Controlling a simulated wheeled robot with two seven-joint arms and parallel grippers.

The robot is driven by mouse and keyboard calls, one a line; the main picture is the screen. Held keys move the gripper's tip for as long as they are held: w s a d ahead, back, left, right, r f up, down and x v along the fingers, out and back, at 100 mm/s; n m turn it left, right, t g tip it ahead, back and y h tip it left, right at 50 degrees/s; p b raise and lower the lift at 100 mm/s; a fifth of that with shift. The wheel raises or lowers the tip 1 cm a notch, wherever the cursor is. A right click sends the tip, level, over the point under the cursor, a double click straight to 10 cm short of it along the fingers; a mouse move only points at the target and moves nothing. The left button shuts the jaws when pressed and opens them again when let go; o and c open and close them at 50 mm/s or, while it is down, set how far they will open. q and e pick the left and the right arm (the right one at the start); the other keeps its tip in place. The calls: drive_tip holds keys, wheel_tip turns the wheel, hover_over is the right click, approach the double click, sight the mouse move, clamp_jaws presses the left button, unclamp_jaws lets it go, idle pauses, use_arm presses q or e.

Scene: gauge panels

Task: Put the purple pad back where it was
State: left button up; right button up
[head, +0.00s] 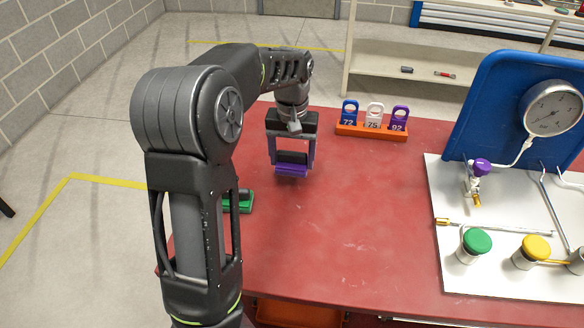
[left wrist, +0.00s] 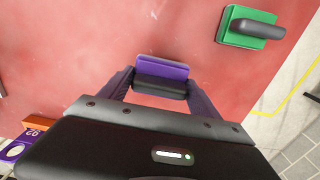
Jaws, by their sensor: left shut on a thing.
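The purple pad (head: 292,170) is a small block with a dark handle, held between the fingers of my left gripper (head: 292,158). In the left wrist view the purple pad (left wrist: 162,68) shows between the two fingertips (left wrist: 160,84), with the dark handle on the near side. The gripper is shut on it over the red table (head: 330,230). I cannot tell for sure whether the pad touches the table. My right gripper is not in view.
A green pad (head: 245,203) with a dark handle lies near the table's left edge, partly behind my arm. An orange rack (head: 372,131) with blue, white and purple number tags stands at the back.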

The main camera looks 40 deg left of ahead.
sight(292, 162)
use_arm(q)
drive_tip(key=shift+f, duration=1.85)
drive_tip(key=shift+f, duration=0.1)
drive_tip(key=o, duration=1.3)
wheel_tip(292, 162, up, 12)
drive_tip(key=shift+r, duration=0.15)
